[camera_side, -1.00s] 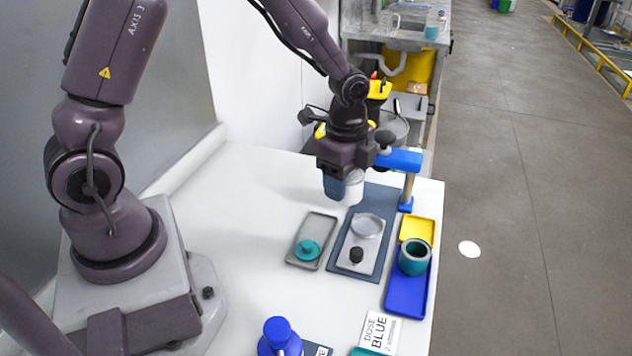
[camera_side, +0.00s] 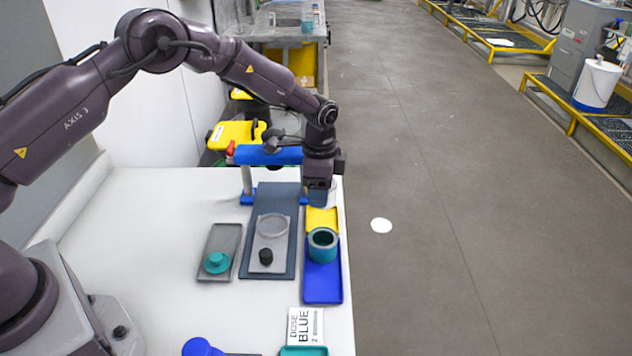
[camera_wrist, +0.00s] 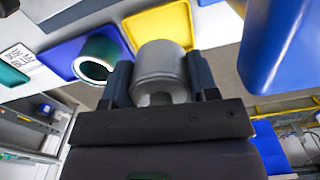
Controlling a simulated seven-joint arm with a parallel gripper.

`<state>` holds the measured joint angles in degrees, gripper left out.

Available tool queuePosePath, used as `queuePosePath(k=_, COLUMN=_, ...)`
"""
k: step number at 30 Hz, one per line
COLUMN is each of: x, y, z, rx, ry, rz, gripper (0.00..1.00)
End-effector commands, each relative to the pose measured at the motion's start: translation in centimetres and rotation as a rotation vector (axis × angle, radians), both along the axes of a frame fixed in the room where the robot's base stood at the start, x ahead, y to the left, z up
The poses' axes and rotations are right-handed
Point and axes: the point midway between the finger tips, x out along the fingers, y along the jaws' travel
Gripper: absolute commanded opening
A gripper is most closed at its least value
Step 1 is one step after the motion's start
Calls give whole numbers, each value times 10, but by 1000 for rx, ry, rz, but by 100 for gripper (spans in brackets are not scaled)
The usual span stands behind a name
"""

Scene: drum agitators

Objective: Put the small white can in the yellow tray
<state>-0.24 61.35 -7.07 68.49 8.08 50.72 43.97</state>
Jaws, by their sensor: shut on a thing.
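My gripper (camera_side: 319,203) is shut on the small white can (camera_wrist: 160,66), which looks pale grey between the two fingers in the wrist view. In the side view only a whitish sliver of the can (camera_side: 335,187) shows beside the fingers. The yellow tray (camera_side: 322,222) lies near the bench's right edge, just below my gripper in the picture. In the wrist view the yellow tray (camera_wrist: 160,24) shows behind the can, which overlaps its edge. I see no contact between can and tray, and their exact gap is unclear.
A blue tray (camera_side: 323,288) holding a teal ring-shaped cup (camera_side: 323,244) adjoins the yellow tray. A blue-topped stand (camera_side: 268,156) is close on the left. A dark mat (camera_side: 284,226) carries a round dish (camera_side: 272,226) and black knob. A grey tray (camera_side: 222,238) lies further left.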

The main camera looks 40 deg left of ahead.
Motion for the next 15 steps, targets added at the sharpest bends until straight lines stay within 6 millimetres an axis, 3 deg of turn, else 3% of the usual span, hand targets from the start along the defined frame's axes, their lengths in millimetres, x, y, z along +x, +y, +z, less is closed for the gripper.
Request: queuePosePath(k=15, x=0, y=0, z=-42, rx=0, ry=0, rz=-1, gripper=31)
